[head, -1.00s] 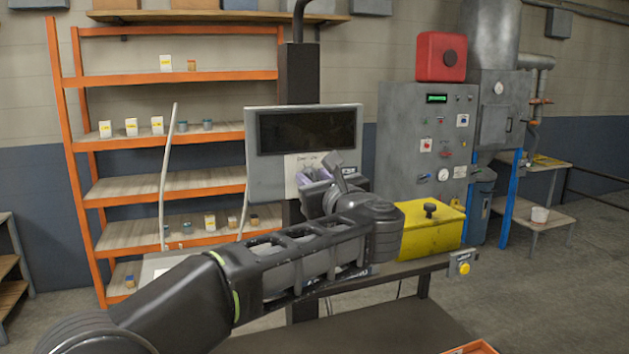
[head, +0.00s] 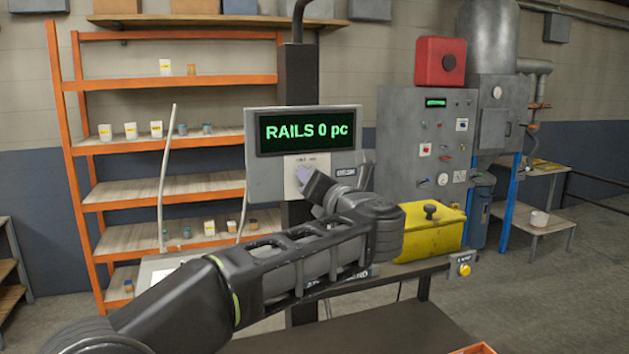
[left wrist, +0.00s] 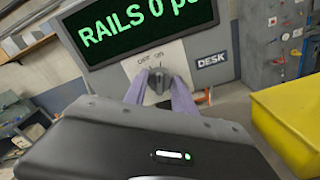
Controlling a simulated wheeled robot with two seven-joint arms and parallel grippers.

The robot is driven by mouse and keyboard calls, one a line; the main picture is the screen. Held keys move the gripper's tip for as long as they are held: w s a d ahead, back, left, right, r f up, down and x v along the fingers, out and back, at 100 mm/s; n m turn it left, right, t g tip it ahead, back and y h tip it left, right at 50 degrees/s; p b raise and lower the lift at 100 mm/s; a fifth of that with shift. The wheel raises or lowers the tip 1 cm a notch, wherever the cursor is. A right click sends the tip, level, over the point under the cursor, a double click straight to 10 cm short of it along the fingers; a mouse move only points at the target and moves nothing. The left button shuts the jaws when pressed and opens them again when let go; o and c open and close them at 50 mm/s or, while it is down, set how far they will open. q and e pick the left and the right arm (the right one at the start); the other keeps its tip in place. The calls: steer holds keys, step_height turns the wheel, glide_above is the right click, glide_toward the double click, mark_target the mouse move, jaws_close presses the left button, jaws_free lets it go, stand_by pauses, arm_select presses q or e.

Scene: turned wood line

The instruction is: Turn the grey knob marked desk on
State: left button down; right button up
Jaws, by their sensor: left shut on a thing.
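The grey knob (left wrist: 158,84) sits on a white plate under the display, beside a "DESK" label (left wrist: 211,60). In the left wrist view its top leans slightly, and "OFF" and "ON" are printed above it. The display (head: 306,131) is lit and reads "RAILS 0 pc" in green. My left gripper (left wrist: 159,82) has its two purple fingers on either side of the knob, shut on it. In the head view my left gripper (head: 304,174) covers the knob.
A yellow box (head: 430,232) with a black knob stands right of the display. A yellow button (head: 464,270) is at the bench's right end. An orange shelf rack (head: 180,80) stands behind left, and a grey control cabinet (head: 400,130) with a red box (head: 440,58) behind right.

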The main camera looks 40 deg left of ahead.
arm_select(q)
steer(key=shift+m, duration=0.3)
steer(key=c, duration=1)
jaws_free()
steer(key=shift+d, duration=0.1)
steer(key=shift+b+v, duration=1.2)
steer(key=shift+v, duration=2.65)
